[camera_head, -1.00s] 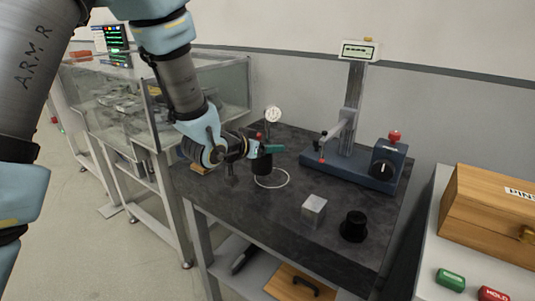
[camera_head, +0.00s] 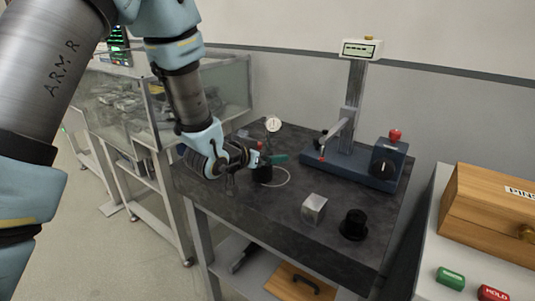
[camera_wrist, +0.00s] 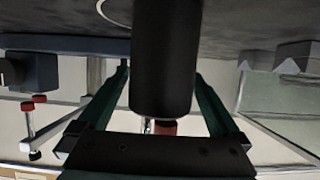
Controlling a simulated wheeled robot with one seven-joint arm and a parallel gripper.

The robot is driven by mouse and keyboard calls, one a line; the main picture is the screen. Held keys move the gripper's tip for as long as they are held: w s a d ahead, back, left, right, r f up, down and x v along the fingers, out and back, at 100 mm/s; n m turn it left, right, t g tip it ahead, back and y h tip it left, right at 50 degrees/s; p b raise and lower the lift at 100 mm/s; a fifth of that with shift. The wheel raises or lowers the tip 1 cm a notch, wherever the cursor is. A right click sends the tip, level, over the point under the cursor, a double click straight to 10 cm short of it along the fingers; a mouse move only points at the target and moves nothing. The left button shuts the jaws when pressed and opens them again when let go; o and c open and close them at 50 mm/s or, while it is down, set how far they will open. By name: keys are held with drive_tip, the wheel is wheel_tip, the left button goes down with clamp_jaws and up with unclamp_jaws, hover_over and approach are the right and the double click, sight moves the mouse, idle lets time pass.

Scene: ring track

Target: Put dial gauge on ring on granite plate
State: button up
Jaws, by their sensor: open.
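The dial gauge has a white round dial (camera_head: 273,124) above a black cylindrical base (camera_head: 262,174) with a red knob. The base looks upright at the left part of the white ring (camera_head: 289,178) marked on the dark granite plate (camera_head: 270,215), hiding some of the ring's left side. My gripper (camera_head: 272,160) is at the base's upper part, its green fingers open. In the wrist view, the black base (camera_wrist: 166,60) stands between the two fingers, with gaps on both sides. A ring arc (camera_wrist: 104,14) shows left of it. The base's foot is out of that view.
A blue gauge stand (camera_head: 350,168) with a column stands at the plate's back right. A metal block (camera_head: 314,207) and a black knobbed piece (camera_head: 354,225) stand near the right front. A wooden box (camera_head: 495,210) is on a side table. The plate's front middle is clear.

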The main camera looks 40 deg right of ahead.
drive_tip(key=shift+r, duration=0.25)
drive_tip(key=b+v, duration=0.2)
drive_tip(key=v, duration=1)
